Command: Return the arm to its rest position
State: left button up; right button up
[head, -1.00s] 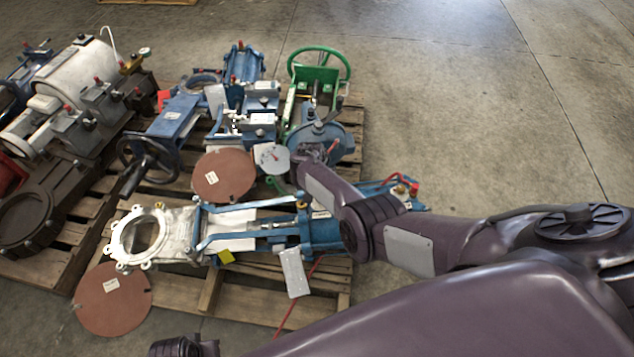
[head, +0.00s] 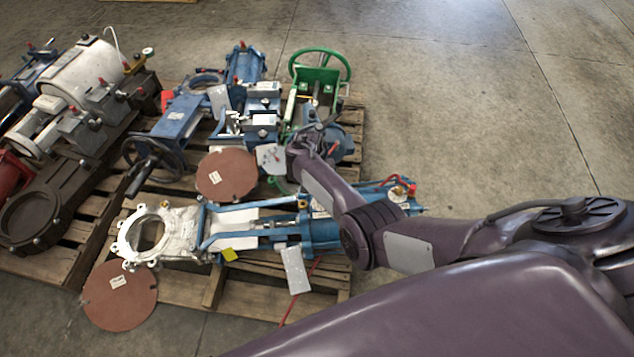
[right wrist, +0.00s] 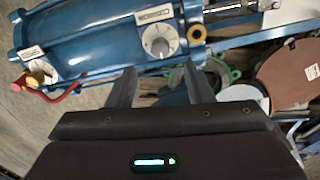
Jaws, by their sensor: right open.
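My right arm (head: 335,195) reaches in from the right over the pallet in the head view. My right gripper (right wrist: 160,87) shows its two fingers apart and nothing between them in the right wrist view. In the head view its fingers are hard to make out against the valve parts. A blue cylinder (right wrist: 105,42) with a round dial (right wrist: 158,40) lies close by in the right wrist view. The forearm partly covers the blue and silver gate valve (head: 225,228) in the head view. My left gripper is not in view.
A wooden pallet (head: 185,292) holds several valves, brown discs (head: 227,174) and a green handwheel (head: 319,66). A second loaded pallet (head: 75,262) stands at left with a white cylinder (head: 85,72). Bare concrete floor (head: 480,110) is open behind and to the right.

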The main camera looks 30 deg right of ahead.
dwell(0.3)
jog(key=s+d+f+n+p, duration=0.1)
jog(key=s+f+n+p, duration=0.1)
jog(key=s+f, duration=0.35)
jog(key=s+f+n+h+p, duration=0.1)
jog(key=s+f+p, duration=0.15)
jog(key=s, duration=0.55)
jog(key=s+d+f+n+p, duration=0.1)
jog(key=s+f+n+p, duration=0.15)
jog(key=s, duration=0.35)
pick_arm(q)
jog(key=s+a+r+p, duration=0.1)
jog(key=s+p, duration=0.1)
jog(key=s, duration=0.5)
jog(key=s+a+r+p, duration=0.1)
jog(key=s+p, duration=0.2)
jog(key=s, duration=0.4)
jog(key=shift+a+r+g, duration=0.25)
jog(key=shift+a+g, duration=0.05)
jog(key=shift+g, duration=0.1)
pick_arm(e)
jog(key=s+a+f+n+y, duration=0.1)
jog(key=s+a, duration=0.1)
jog(key=s, duration=1.1)
jog(key=s+a+f+n+t+y, duration=0.1)
jog(key=s+a+f+n, duration=0.1)
jog(key=s, duration=1.1)
jog(key=shift+s+a+f, duration=0.2)
jog(key=shift+a, duration=0.3)
